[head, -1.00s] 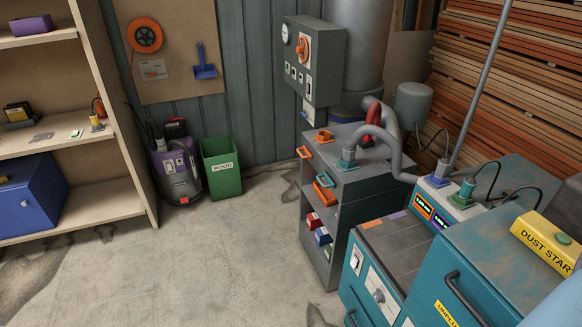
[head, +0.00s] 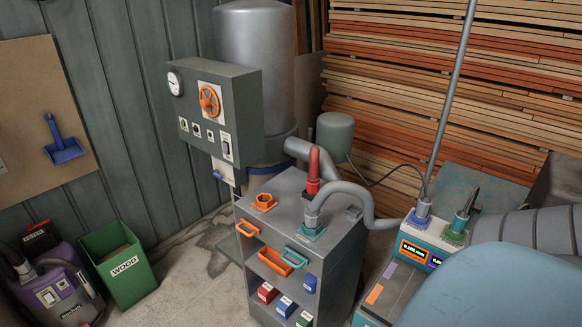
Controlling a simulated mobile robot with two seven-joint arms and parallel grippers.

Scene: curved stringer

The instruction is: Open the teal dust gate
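A grey cabinet (head: 345,248) stands at the middle of the head view. On its top a teal collar (head: 312,230) sits around the foot of a grey hose (head: 350,194). Below that collar, a teal handle (head: 298,258) sticks out from the cabinet's upper front edge; it looks like the dust gate's pull. How far the gate is slid cannot be told. An orange collar (head: 264,203) and an orange handle (head: 248,229) sit to the left, with no hose in that collar. Neither gripper is in view.
An orange bin (head: 275,263) and small red, blue and green boxes sit in the cabinet front. A control box with an orange wheel (head: 209,101) hangs behind. A green WOOD bin (head: 119,262) stands left. A teal machine (head: 430,240) is close at right. Floor shows between bin and cabinet.

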